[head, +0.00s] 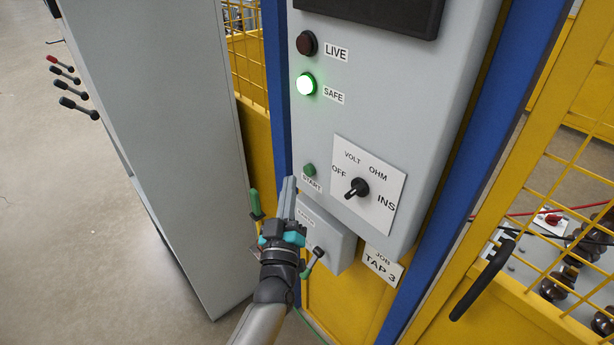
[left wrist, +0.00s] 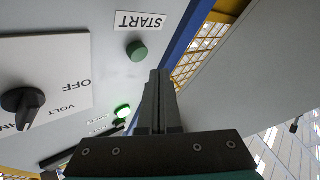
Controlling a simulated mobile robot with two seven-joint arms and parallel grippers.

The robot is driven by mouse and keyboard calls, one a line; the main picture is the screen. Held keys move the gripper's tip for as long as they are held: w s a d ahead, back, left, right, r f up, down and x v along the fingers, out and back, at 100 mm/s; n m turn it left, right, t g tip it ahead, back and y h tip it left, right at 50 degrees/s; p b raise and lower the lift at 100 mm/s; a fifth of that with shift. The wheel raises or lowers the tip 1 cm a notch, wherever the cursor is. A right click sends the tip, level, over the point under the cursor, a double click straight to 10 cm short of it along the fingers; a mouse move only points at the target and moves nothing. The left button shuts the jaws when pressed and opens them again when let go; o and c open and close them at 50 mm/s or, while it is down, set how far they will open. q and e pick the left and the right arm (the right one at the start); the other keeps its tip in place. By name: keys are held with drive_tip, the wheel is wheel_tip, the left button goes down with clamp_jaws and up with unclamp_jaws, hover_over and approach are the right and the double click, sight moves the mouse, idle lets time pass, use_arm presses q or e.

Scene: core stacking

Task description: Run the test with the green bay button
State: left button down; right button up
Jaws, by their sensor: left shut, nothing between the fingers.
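The green START button (head: 309,169) sits on the grey test panel (head: 420,110), above its START label. It also shows in the left wrist view (left wrist: 137,50). My left gripper (head: 290,180) is shut and empty, with its fingertips just below and left of the button in the head view. In the left wrist view the fingertips (left wrist: 158,74) are close to the button, beside it; whether they touch the panel I cannot tell. The SAFE lamp (head: 306,84) glows green and the LIVE lamp (head: 307,43) is dark. My right gripper is not in view.
A black selector knob (head: 357,188) is on a plate marked OFF, VOLT, OHM, INS. A small grey box (head: 328,238) and a TAP 3 job card (head: 382,265) are below. A grey cabinet (head: 160,130) stands left. A yellow mesh gate (head: 500,285) is at right.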

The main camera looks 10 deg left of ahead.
use_arm(q)
drive_tip(key=shift+w+d, duration=0.5)
drive_tip(key=shift+w, duration=0.1)
drive_tip(key=shift+w, duration=0.1)
idle(1.6)
drive_tip(key=shift+w+d+b, duration=0.25)
drive_tip(key=shift+b, duration=0.05)
drive_tip(key=shift+w+d, duration=0.3)
drive_tip(key=shift+w, duration=0.1)
idle(0.8)
drive_tip(key=shift+s+a+p, duration=0.3)
drive_tip(key=shift+s+a, duration=0.3)
drive_tip(key=shift+s, duration=0.15)
